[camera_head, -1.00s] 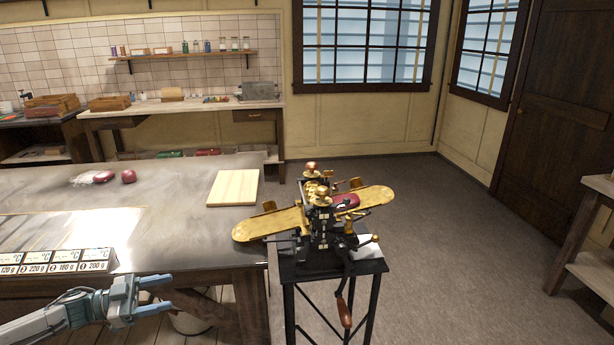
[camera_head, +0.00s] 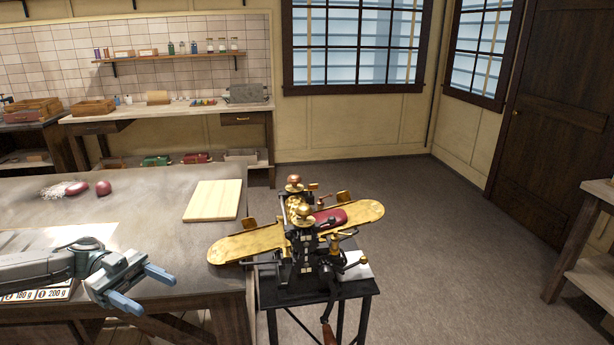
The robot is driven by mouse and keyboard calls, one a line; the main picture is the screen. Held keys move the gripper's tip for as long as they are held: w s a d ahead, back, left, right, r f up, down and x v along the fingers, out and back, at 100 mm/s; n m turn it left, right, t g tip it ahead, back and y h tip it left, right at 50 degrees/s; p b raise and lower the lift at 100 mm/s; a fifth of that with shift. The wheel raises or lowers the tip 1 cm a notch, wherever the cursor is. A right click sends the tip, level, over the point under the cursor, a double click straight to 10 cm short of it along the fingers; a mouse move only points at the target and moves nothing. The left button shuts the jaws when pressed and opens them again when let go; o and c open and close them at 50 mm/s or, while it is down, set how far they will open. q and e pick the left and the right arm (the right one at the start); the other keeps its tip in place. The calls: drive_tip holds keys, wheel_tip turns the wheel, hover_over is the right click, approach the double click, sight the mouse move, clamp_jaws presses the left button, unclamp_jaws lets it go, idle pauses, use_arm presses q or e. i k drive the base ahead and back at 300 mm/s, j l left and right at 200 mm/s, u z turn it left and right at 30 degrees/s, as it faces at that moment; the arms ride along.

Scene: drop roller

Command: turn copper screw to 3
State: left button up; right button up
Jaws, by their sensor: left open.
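The drop roller machine (camera_head: 303,250) stands on a small black stand (camera_head: 318,291). It has a long brass tray (camera_head: 245,246) sticking out to both sides. Copper and brass knobs sit on its top; the copper-coloured one (camera_head: 293,180) is at the top rear, with a brass one (camera_head: 304,209) in front. The markings on them are too small to read. A dark red lump (camera_head: 331,218) lies on the tray's right part. My left gripper (camera_head: 143,288) is open and empty, left of the machine and apart from it, near the table's front edge. My right gripper is not in view.
A large grey table (camera_head: 150,209) fills the left, with a wooden board (camera_head: 212,200) and red lumps (camera_head: 103,188) on it. A number sign (camera_head: 40,294) is partly behind my left arm. Floor right of the stand is clear.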

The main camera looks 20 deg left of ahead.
sight(294, 179)
drive_tip(key=i, duration=1.65)
